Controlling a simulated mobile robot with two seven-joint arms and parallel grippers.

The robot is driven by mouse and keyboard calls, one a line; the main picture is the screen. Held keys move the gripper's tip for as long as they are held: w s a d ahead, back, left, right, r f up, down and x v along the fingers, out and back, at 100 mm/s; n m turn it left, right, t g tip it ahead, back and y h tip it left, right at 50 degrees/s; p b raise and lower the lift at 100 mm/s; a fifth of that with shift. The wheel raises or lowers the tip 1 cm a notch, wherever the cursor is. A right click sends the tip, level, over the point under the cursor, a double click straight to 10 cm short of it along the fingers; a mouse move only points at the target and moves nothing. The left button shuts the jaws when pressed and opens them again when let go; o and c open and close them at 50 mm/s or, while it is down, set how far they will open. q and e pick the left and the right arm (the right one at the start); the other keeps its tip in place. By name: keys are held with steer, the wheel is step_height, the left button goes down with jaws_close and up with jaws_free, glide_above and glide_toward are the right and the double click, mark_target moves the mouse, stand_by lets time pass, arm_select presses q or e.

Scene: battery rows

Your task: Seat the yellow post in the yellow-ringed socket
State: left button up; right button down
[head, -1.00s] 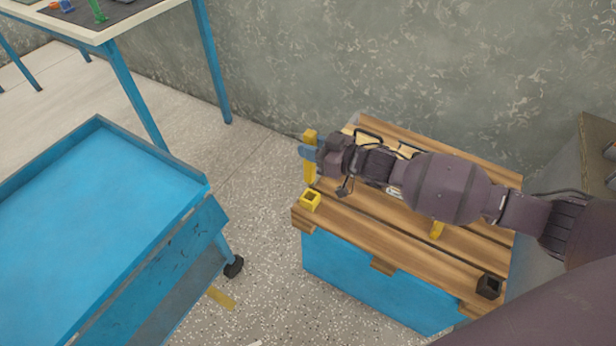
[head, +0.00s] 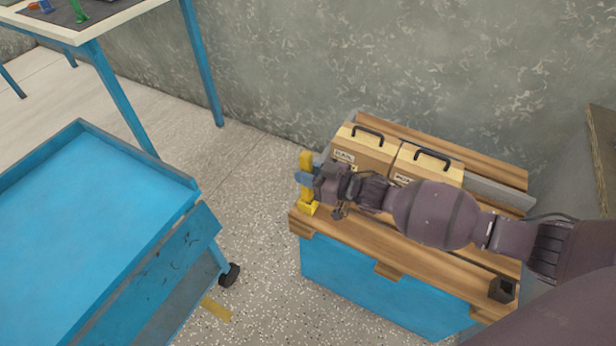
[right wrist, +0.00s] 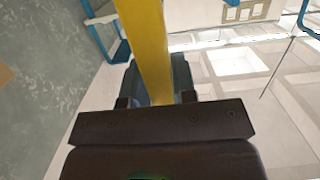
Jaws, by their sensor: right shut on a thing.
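The yellow post (head: 307,160) stands about upright at the left end of the wooden slatted top. My right gripper (head: 306,179) is shut on it around its middle. The right wrist view also shows the yellow post (right wrist: 146,45) between the fingers. The yellow-ringed socket (head: 308,209) sits at the slats' left front corner, directly below the post in the head view. The post's lower end meets or overlaps the socket's opening there; I cannot tell whether it is inside or just above. My left gripper is not in view.
A dark square socket (head: 503,289) sits at the right front corner. Two wooden boxes with black handles (head: 428,163) stand behind my right arm. A blue cart (head: 90,225) is at the left, with floor between. A wall runs behind.

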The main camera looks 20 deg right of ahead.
steer(key=c, duration=1.2)
jaws_free()
steer(key=f, duration=0.1)
steer(key=s+f, duration=0.1)
steer(key=f, duration=0.1)
steer(key=shift+d, duration=0.1)
steer(key=shift+o, duration=1.4)
steer(key=shift+w+r, duration=0.1)
steer(key=shift+w, duration=0.05)
steer(key=shift+w+r, duration=0.1)
steer(key=shift+r, duration=0.35)
arm_select(q)
steer(key=p, duration=0.1)
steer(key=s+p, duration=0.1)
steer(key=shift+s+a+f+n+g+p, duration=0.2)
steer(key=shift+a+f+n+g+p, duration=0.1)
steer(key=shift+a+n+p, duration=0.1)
arm_select(e)
steer(key=v, duration=1.2)
steer(key=shift+r, duration=0.3)
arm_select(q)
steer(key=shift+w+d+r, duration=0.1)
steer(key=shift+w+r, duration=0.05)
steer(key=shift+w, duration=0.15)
arm_select(e)
steer(key=shift+w, duration=0.1)
